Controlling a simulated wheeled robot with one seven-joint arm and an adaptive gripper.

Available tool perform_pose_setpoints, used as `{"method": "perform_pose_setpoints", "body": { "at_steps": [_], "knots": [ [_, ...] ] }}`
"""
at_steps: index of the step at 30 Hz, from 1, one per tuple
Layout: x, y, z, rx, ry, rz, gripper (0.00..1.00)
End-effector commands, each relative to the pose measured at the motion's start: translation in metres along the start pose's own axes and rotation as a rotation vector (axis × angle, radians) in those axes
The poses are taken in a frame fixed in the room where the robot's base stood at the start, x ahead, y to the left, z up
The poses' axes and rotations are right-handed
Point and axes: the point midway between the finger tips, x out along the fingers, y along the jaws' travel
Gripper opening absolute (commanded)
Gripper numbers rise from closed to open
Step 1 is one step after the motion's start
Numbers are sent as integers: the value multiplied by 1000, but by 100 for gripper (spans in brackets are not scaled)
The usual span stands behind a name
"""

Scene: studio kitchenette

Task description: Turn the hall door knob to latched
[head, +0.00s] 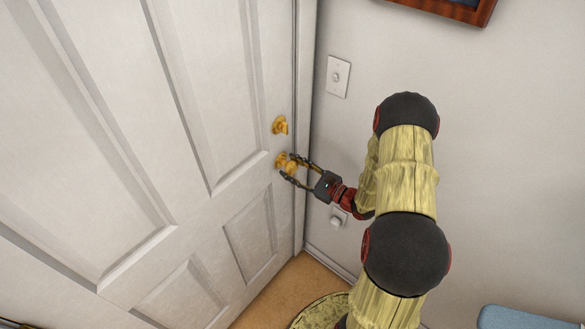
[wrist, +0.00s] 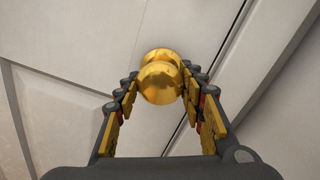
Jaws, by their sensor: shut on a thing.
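The white hall door (head: 110,130) stands in its frame, looking closed in the head view. Its round brass knob (head: 285,161) is the lower of two brass fittings near the door's right edge. A smaller brass deadbolt (head: 280,125) sits above it. My gripper (head: 291,166) reaches in from the right, with one finger on each side of the knob. In the wrist view the knob (wrist: 161,80) lies between the fingertips of my gripper (wrist: 160,87), which is shut on it. The knob is round and plain, so I cannot tell how far it is turned.
A light switch (head: 338,77) is on the wall right of the door. A wall outlet (head: 338,216) is below it, partly behind my arm. A framed picture (head: 450,8) hangs at the top right. A blue padded surface (head: 525,318) is at the bottom right.

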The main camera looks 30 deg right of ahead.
Motion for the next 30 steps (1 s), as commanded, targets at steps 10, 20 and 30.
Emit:
{"method": "perform_pose_setpoints", "body": {
  "at_steps": [10, 20, 30],
  "knots": [
    [0, 0, 1, 152, -8, -3, 14],
    [0, 0, 2, 441, -25, -11, 14],
    [0, 1, 2, 703, -42, -18, 14]
  ]
}}
